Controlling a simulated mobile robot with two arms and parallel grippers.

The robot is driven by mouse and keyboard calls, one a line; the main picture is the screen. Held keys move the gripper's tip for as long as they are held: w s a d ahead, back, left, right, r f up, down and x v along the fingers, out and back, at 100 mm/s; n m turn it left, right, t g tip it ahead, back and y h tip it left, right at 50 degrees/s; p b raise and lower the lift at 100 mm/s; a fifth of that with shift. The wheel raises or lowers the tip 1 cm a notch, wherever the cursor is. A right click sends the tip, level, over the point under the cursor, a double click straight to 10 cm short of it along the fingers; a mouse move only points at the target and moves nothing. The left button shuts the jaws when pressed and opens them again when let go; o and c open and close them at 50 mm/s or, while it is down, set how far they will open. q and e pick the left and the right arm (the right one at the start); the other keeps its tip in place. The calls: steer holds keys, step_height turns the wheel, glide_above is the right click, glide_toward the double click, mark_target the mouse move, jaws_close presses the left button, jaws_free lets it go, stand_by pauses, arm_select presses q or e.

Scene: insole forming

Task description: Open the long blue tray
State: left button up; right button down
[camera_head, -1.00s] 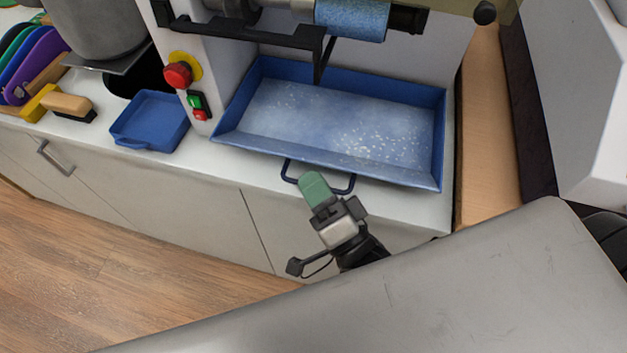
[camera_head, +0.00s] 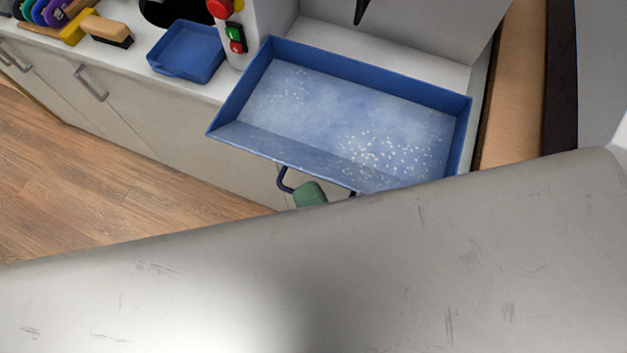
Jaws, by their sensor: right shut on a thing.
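The long blue tray (camera_head: 345,70) juts out past the front edge of the white counter, with pale specks scattered over its floor. Its dark handle (camera_head: 284,181) hangs at the front side. My right gripper (camera_head: 310,194) shows only as a green fingertip at the handle, shut on it. The rest of that gripper is hidden behind my large grey body part in the foreground. My left gripper is not in view.
A small blue tray (camera_head: 187,48) sits on the counter to the left, near red and green buttons (camera_head: 235,37). A wooden brush (camera_head: 106,29) lies farther left. Bare counter (camera_head: 400,46) shows behind the long tray. Wooden floor (camera_head: 100,190) is clear at left.

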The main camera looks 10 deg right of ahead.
steer(key=c, duration=1.2)
jaws_free()
steer(key=shift+w, duration=0.1)
steer(key=b+v, duration=0.2)
steer(key=v, duration=0.9)
steer(key=shift+b, duration=0.3)
